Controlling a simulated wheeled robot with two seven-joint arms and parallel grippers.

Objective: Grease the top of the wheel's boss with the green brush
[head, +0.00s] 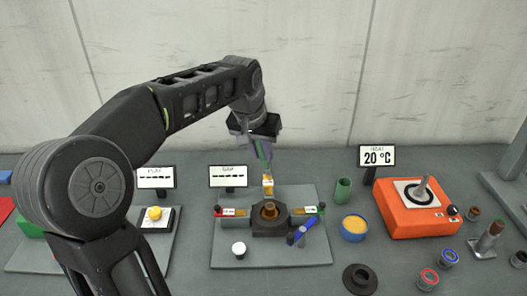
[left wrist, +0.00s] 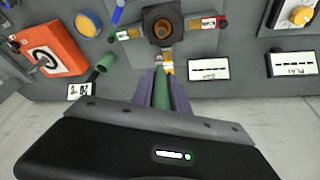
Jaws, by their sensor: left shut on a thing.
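My left gripper (head: 263,146) is shut on the green brush (left wrist: 161,92), which also shows in the head view (head: 264,158). The brush points down toward the back of the jack, its tip close to a yellow-and-white piece (head: 268,182); I cannot tell whether they touch. The jack (head: 269,227) is a dark block with an orange-brown round centre (left wrist: 162,29), on a grey plate (head: 272,258). A black round wheel-like part (head: 360,279) with a raised centre lies at the front right, apart from the brush. My right gripper is not in view.
A blue-rimmed pot with yellow contents (head: 354,228) and a green cup (head: 343,190) stand right of the plate. An orange heater box (head: 415,211) stands farther right. A blue stick (head: 302,231) lies by the jack. Small screens (head: 228,176) stand behind the plate.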

